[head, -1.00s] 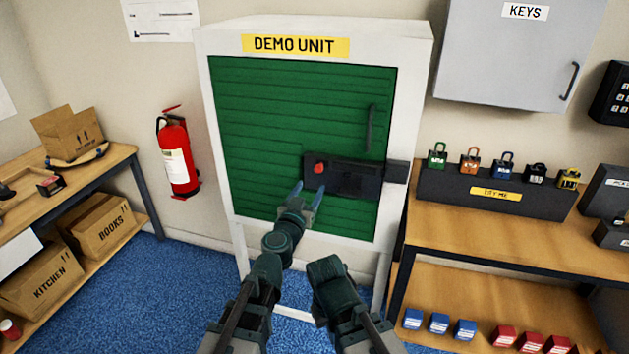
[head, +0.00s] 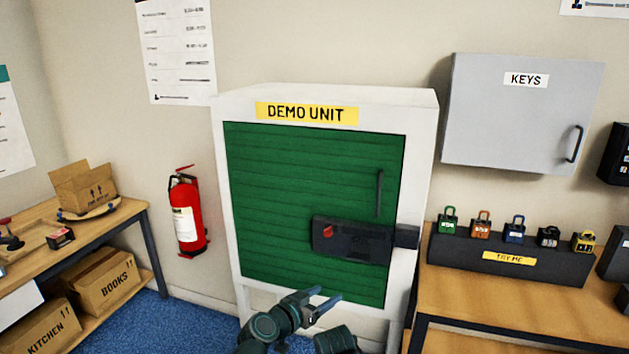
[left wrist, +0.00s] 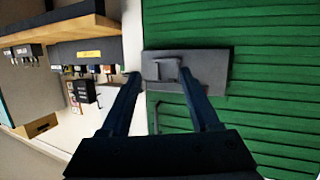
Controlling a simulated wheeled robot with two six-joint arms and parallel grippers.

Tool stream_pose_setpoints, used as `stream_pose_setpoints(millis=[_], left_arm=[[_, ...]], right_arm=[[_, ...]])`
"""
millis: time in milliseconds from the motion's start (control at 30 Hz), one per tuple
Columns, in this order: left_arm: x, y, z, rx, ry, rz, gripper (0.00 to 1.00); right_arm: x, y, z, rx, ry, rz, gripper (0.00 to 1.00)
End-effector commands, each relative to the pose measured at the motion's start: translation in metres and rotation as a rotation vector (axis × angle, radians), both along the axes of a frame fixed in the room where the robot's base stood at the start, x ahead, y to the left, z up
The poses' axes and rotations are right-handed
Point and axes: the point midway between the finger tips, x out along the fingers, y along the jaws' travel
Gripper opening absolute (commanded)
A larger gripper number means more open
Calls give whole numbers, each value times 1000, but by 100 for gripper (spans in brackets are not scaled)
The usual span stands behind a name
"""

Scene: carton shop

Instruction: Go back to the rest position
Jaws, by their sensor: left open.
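My left gripper (head: 323,303) is low in the head view, in front of the lower part of the demo unit (head: 226,230). It is open and empty, apart from the green slatted door (head: 300,180). Its two fingers (left wrist: 160,95) also show open in the left wrist view, with the dark latch box (left wrist: 210,68) beyond them. In the head view the latch box (head: 365,243) with a red knob (head: 327,231) sits across the door's lower right. At the bottom edge a dark part of my right arm shows; its gripper is not visible.
A right-hand bench (head: 480,300) carries a rack of several padlocks (head: 510,258). A grey key cabinet (head: 520,115) hangs above. A fire extinguisher (head: 187,215) is on the wall at left, beside a bench with cartons (head: 105,280). Blue floor (head: 195,320) is clear between.

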Motion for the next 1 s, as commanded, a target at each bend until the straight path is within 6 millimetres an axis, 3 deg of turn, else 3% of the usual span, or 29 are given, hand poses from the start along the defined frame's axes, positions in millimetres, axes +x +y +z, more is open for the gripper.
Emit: stream_pose_setpoints(millis=[100, 200, 300, 500, 700, 1000], left_arm=[[-23, 20, -53, 95, 267, -38, 62], [-46, 49, -93, 181, 496, 3, 62], [-68, 81, -120, 251, 682, 81, 62], [-105, 139, -149, 359, 956, 282, 62], [-139, 193, -158, 446, 1158, 520, 62], [-165, 132, -143, 594, 1151, 389, 62]], right_arm=[[0, 0, 0, 0, 0, 0, 0], [0, 0, 0, 0, 0, 0, 0], [0, 0, 0, 0, 0, 0, 0], [0, 0, 0, 0, 0, 0, 0], [0, 0, 0, 0, 0, 0, 0], [0, 0, 15, 0, 0, 0, 0]])
